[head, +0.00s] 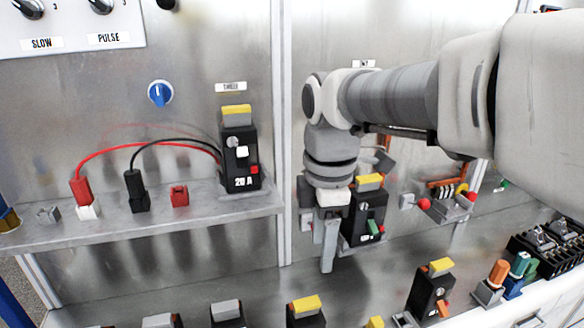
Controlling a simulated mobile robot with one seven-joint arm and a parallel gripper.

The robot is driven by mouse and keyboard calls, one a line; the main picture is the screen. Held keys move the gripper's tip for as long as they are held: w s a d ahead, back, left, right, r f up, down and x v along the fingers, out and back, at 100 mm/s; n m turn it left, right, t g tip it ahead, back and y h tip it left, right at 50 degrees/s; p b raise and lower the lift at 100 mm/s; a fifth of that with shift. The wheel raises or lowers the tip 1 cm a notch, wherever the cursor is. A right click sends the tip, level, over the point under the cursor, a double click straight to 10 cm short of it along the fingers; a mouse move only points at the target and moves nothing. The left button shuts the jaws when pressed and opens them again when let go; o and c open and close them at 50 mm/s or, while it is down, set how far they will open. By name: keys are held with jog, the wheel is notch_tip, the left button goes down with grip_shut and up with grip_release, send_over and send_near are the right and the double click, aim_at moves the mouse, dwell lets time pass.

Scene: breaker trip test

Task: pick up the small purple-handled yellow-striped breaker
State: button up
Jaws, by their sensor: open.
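I cannot make out a purple handle on any breaker in the head view. Black breakers with yellow tops show: one marked 20 A (240,160) on the left shelf, one with a green part (365,212) just right of my gripper, and one with an orange part (434,292) at the lower right. Another yellow-topped breaker (306,312) is cut off by the bottom edge, so its handle is hidden. My gripper (322,245) points down in front of the metal panel. It is open, with nothing seen between its fingers. The nearer finger partly overlaps the green-part breaker's left side.
Red and black leads (150,145) run to the 20 A breaker from plugs on the metal shelf (215,207). Grey-topped breakers (228,312) line the bottom edge. Coloured terminals (498,272) and a black terminal block (548,243) stand at the right.

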jog(key=w+a+n, duration=0.1)
jog(key=n, duration=0.1)
send_near(307, 302)
jog(key=f, duration=0.5)
jog(key=shift+s+d+f, duration=0.1)
jog(key=shift+s+d, duration=0.05)
jog(key=shift+d, duration=0.05)
jog(key=f, duration=0.4)
jog(key=shift+w+a+p, duration=0.2)
jog(key=shift+a+p, duration=0.15)
jog(key=shift+p, duration=0.05)
jog(key=shift+f, duration=0.65)
grip_shut()
jog(key=shift+r, duration=0.1)
